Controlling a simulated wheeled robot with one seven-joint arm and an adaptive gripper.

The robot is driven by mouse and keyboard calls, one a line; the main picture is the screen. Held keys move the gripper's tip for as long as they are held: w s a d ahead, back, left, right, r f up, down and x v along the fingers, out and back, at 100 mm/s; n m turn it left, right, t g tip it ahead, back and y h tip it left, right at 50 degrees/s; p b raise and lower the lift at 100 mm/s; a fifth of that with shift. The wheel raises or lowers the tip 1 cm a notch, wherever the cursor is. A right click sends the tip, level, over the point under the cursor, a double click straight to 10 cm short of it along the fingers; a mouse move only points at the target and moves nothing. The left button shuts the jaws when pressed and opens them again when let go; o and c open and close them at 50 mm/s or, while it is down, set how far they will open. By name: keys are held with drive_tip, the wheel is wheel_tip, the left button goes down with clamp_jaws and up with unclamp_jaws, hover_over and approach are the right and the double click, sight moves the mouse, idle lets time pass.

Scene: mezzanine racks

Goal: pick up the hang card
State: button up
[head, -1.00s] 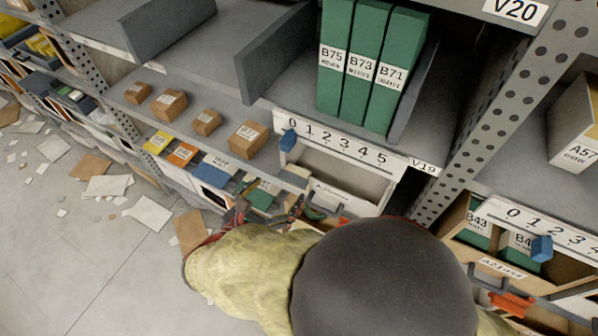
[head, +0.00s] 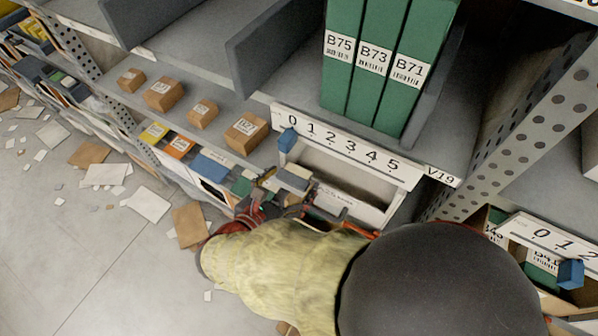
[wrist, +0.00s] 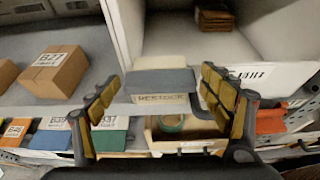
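The card lettered RESTOCK (wrist: 160,96), which I take for the hang card, has a grey top and a pale front. In the wrist view it shows between the two fingers of my gripper (wrist: 162,98). The fingers are spread wide, one to each side of it, and I cannot tell whether either touches it. In the head view my gripper (head: 275,200) is partly hidden by my sleeve, in front of the lower shelf bay. A pale piece (head: 293,180) shows just beyond it there, beside the open compartment.
A white numbered rail (head: 345,145) runs above the compartment. Green binders (head: 375,75) stand on the shelf above. Small brown boxes (head: 246,132) sit to the left. A drawer holding a green tape roll (wrist: 172,124) lies below the card. Paper litters the floor (head: 90,240).

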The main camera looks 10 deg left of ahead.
drive_tip(key=c, duration=0.9)
drive_tip(key=shift+o, duration=0.2)
drive_tip(key=shift+r, duration=0.1)
